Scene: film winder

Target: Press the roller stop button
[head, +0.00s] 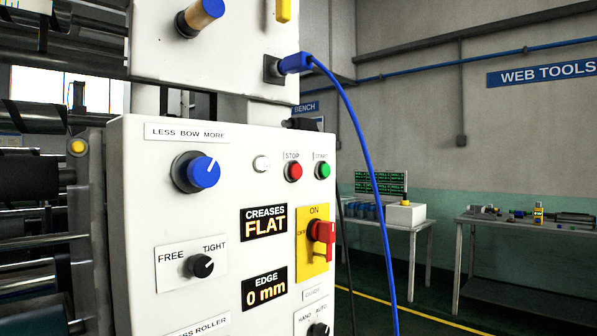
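A white control panel (140,210) fills the middle of the head view. A red round button (294,171) under a small "STOP" label (292,155) sits on its upper right. A label ending in "ROLLER" (200,326) shows at the panel's lower edge, partly cut off by the frame. My gripper is not in view.
The panel also carries a blue knob (204,171), a black knob (201,266) and a red rotary switch (322,231). A blue cable (365,165) hangs right of the panel. Machine rollers (30,175) stand at left. Two benches (525,222) stand at back right.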

